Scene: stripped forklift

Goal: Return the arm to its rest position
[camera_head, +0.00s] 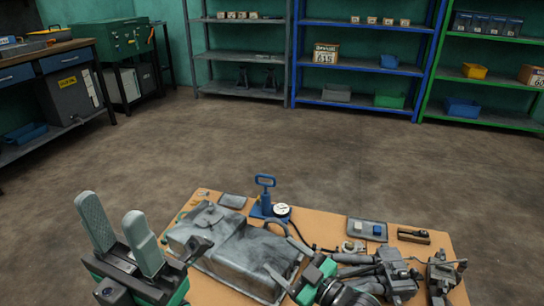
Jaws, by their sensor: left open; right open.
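My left gripper (113,210) is at the lower left, beside the left edge of the workbench. Its two grey padded fingers point up and stand apart, with nothing between them. My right gripper (281,252) is at the lower middle, over the front of the bench. Its fingers point up and left near the right end of a grey metal casing (225,245), and they look apart. I cannot tell whether they touch the casing. The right arm's green and black wrist hides part of the bench.
The tan workbench (330,222) also holds a blue hand pump with a gauge (265,205), a small grey tray (367,228) and dark mechanical parts (390,270). Shelves (365,65) line the back wall. A side bench (45,55) stands far left. The brown floor between is clear.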

